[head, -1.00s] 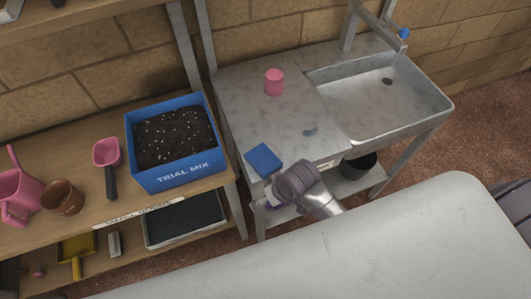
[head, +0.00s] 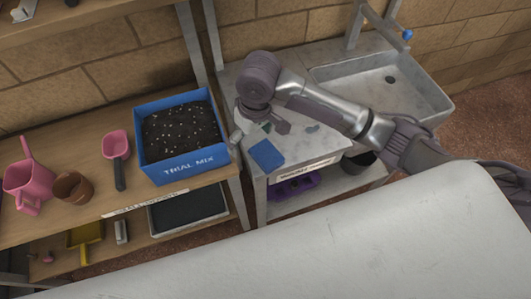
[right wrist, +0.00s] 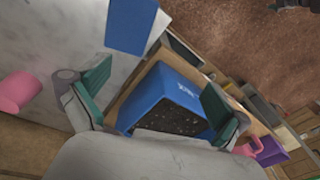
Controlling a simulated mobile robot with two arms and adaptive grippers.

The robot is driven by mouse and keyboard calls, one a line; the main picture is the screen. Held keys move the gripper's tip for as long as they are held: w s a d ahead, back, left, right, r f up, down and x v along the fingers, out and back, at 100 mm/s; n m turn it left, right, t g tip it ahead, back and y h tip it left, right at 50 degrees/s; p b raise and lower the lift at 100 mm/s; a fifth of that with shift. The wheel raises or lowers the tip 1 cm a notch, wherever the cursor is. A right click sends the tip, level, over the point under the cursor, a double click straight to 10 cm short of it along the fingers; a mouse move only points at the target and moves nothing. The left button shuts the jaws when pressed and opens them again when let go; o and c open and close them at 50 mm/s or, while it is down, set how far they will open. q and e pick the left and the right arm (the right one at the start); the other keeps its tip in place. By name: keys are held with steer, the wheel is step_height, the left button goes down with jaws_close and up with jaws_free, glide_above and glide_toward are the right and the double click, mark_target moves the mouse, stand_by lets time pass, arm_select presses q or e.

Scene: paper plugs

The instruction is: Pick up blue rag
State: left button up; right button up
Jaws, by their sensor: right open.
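The blue rag (head: 266,155) is a flat blue square at the front left corner of the grey metal sink table (head: 320,143). It also shows at the top of the right wrist view (right wrist: 130,25), cut off by the frame edge. My right gripper (head: 252,128) is over the left part of the table, just behind the rag. Its fingers are apart and empty, and it does not touch the rag. In the right wrist view the gripper's green-padded fingers (right wrist: 155,88) are spread wide, with the rag beyond them. My left gripper is not in view.
A blue box of soil (head: 181,167) stands left of the table on a wooden shelf (head: 145,190). A pink cup (right wrist: 17,90) stands on the metal table. The sink (head: 385,80) is at the right. A purple tray (head: 293,188) and dark pot (head: 358,165) sit below.

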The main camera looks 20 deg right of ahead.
steer(key=w+d+r+m+h, duration=0.1)
steer(key=w+d+r, duration=0.2)
steer(key=p, duration=0.1)
glide_above(263, 149)
steer(key=f, duration=0.8)
steer(key=shift+a+f, duration=0.3)
steer(key=shift+d+f+p, duration=0.15)
steer(key=shift+f+p, duration=0.35)
steer(key=shift+f, duration=0.85)
steer(key=shift+d+f+p, duration=0.15)
steer(key=shift+f+p, duration=0.35)
steer(key=shift+f, duration=0.85)
steer(key=c, duration=1.2)
